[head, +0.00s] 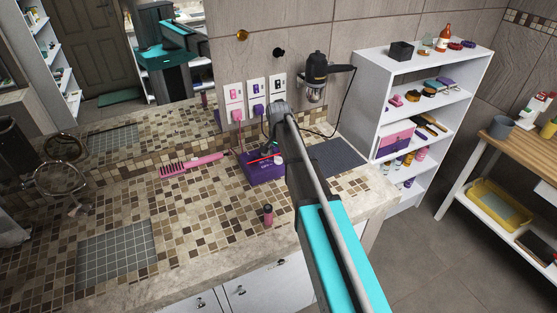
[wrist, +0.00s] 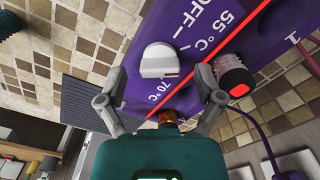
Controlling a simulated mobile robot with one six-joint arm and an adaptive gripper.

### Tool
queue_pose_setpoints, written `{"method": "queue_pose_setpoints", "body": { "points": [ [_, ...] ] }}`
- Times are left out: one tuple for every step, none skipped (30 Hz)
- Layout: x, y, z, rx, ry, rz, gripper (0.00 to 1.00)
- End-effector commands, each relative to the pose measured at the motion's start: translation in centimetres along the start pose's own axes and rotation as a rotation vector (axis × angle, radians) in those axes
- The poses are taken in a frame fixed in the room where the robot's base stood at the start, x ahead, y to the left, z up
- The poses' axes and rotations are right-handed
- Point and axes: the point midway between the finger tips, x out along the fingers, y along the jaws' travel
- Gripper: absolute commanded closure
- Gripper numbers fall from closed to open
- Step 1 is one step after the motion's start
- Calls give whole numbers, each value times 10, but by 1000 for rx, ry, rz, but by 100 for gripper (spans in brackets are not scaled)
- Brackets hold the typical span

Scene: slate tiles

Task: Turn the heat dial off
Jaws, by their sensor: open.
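The purple heater box (head: 264,172) stands on the tiled counter, partly hidden behind my arm. In the wrist view its purple face (wrist: 140,95) carries a white dial (wrist: 160,60) with markings OFF, 55 °C and 70 °C around its right and lower sides. The dial's lower edge lies close to the 70 °C mark; its exact setting is hard to tell. My gripper (wrist: 160,99) is open and empty, its fingers apart at either side below the dial, not seen touching it. In the head view the gripper is mostly hidden by my arm.
A dark mat (head: 336,157) lies right.

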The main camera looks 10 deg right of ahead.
Motion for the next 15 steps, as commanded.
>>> {"method": "queue_pose_setpoints", "body": {
  "points": [
    [3,0,0,0,0,0,14],
    [3,0,0,0,0,0,14],
    [4,0,0,0,0,0,14],
    [4,0,0,0,0,0,14],
    [4,0,0,0,0,0,14],
    [4,0,0,0,0,0,14],
    [4,0,0,0,0,0,14],
    [4,0,0,0,0,0,14],
    [4,0,0,0,0,0,14],
    [4,0,0,0,0,0,14],
    [4,0,0,0,0,0,14],
    [3,0,0,0,0,0,14],
    [3,0,0,0,0,0,14],
    [3,0,0,0,0,0,16],
    [3,0,0,0,0,0,24]
  ]
}}
